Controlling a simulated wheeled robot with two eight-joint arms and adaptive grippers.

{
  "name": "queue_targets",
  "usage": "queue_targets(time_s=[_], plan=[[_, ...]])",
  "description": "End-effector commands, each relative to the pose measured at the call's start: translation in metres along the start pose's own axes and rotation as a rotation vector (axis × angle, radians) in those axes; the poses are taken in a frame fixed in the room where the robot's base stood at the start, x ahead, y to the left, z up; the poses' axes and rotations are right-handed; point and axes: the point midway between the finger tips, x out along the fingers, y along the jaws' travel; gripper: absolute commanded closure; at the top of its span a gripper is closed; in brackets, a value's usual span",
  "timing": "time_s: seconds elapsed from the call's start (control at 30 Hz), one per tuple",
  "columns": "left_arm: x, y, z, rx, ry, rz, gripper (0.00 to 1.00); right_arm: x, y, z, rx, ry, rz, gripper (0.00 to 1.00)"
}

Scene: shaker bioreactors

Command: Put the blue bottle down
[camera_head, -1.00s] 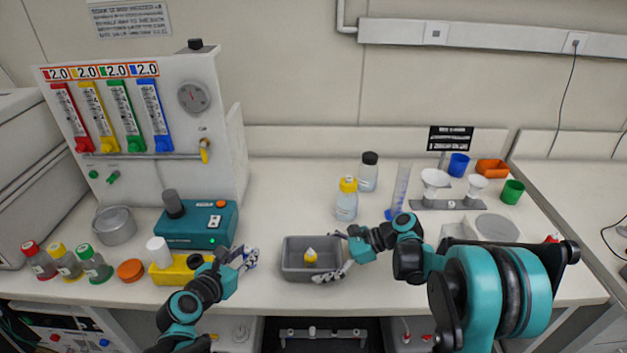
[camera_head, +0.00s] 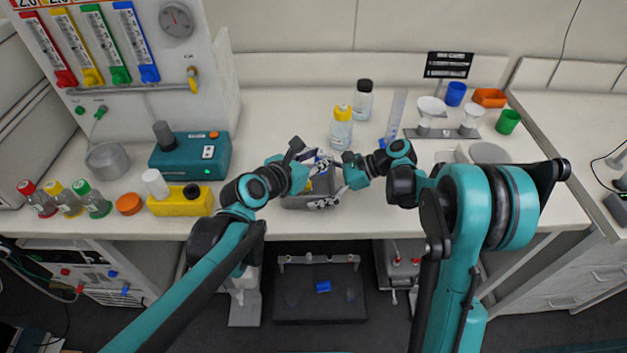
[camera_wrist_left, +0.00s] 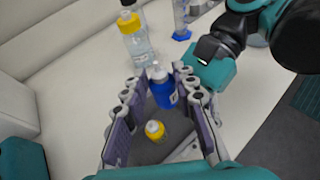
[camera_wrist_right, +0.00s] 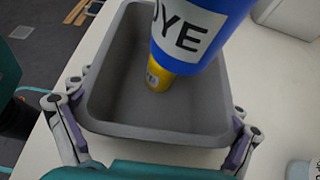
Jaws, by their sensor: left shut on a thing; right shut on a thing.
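The blue bottle (camera_wrist_left: 163,92) has a white tip and stands between the fingers of my left gripper (camera_wrist_left: 160,85), which is shut on it. In the right wrist view the blue bottle (camera_wrist_right: 195,25) shows a white label reading "YE" and hangs over the grey tray (camera_wrist_right: 103,62). My right gripper (camera_wrist_right: 155,108) is shut on the tray, its fingers at the tray's sides. A small yellow bottle (camera_wrist_right: 160,78) stands inside the tray, partly behind the blue one. In the head view my left gripper (camera_head: 316,165) and right gripper (camera_head: 333,193) hide much of the tray (camera_head: 300,202).
A yellow-capped bottle (camera_head: 341,130) and a black-capped bottle (camera_head: 363,100) stand behind the tray, near a measuring cylinder (camera_head: 395,118). A teal device (camera_head: 190,155) and a yellow block (camera_head: 180,204) stand to the left.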

Motion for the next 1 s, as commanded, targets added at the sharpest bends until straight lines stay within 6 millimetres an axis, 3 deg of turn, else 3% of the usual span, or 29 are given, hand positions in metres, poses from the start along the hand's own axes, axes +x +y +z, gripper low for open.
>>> queue_targets(time_s=[0.5, 1.0], plan=[[0.023, 0.001, -0.055, 0.0, 0.0, 0.001, 0.96, 0.001, 0.0, -0.001, 0.0, 0.003, 0.001, 0.24], [0.026, 0.001, -0.063, 0.0, 0.0, 0.001, 0.96, 0.001, 0.0, -0.001, 0.0, 0.003, 0.0, 0.24]])
